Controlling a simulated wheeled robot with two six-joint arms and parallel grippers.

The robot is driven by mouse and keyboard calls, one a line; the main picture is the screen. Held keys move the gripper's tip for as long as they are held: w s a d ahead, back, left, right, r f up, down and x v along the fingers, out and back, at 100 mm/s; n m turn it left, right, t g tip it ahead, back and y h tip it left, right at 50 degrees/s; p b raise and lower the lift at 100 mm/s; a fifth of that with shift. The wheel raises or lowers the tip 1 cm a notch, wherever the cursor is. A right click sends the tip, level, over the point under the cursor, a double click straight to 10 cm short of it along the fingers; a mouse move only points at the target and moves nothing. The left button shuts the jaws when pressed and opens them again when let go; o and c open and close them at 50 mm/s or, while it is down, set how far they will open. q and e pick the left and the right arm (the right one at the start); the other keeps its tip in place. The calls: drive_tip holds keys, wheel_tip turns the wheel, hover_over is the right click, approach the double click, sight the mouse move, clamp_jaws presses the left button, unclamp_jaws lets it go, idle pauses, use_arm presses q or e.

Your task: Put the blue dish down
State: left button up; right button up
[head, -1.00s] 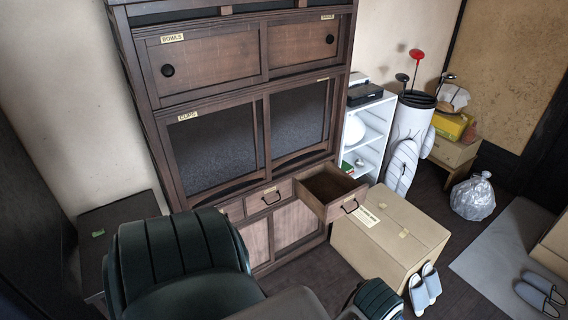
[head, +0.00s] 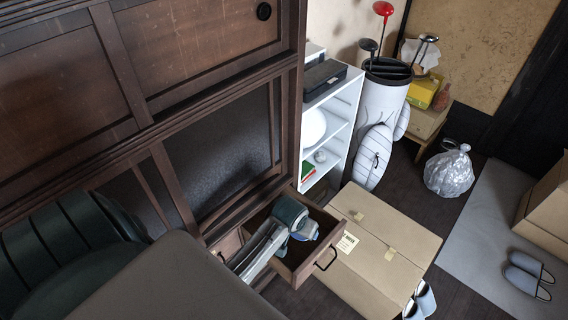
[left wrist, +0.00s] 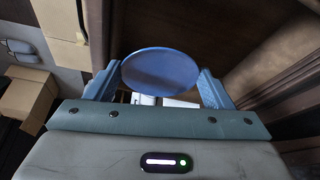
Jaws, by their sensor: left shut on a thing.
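The blue dish (left wrist: 160,71) is a round, shallow disc in the left wrist view. It sits between the two blue fingers of my left gripper (left wrist: 158,88), which is shut on it. In the head view my left gripper (head: 308,230) is over the open drawer (head: 315,264) of the dark wooden cabinet. There the dish is too small and too mixed with the blue fingers to tell apart. I cannot tell whether the dish touches the drawer floor. My right gripper is not in view.
The wooden cabinet (head: 205,60) rises close on the left. A cardboard box (head: 385,240) stands right beside the drawer. A white shelf (head: 345,120) is behind it. A clear bag (head: 449,172), a grey mat (head: 480,230) and slippers (head: 528,275) lie further right.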

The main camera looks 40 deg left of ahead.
use_arm(q)
drive_tip(key=a+f, duration=0.1)
drive_tip(key=w+a+f, duration=0.1)
drive_tip(key=shift+w+a+f, duration=0.1)
drive_tip(key=shift+a+f, duration=0.2)
drive_tip(key=shift+f, duration=0.1)
hover_over(296, 241)
drive_tip(key=s, duration=0.2)
drive_tip(key=shift+n, duration=0.3)
drive_tip(key=f, duration=0.5)
drive_tip(key=shift+w+d, duration=0.2)
wheel_tip(296, 241, down, 3)
drive_tip(key=shift+f, duration=0.65)
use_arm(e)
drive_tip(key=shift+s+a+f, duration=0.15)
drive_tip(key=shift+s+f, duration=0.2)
use_arm(q)
drive_tip(key=o, duration=1)
drive_tip(key=shift+f, duration=0.1)
drive_tip(key=shift+c, duration=0.2)
drive_tip(key=shift+o, duration=0.5)
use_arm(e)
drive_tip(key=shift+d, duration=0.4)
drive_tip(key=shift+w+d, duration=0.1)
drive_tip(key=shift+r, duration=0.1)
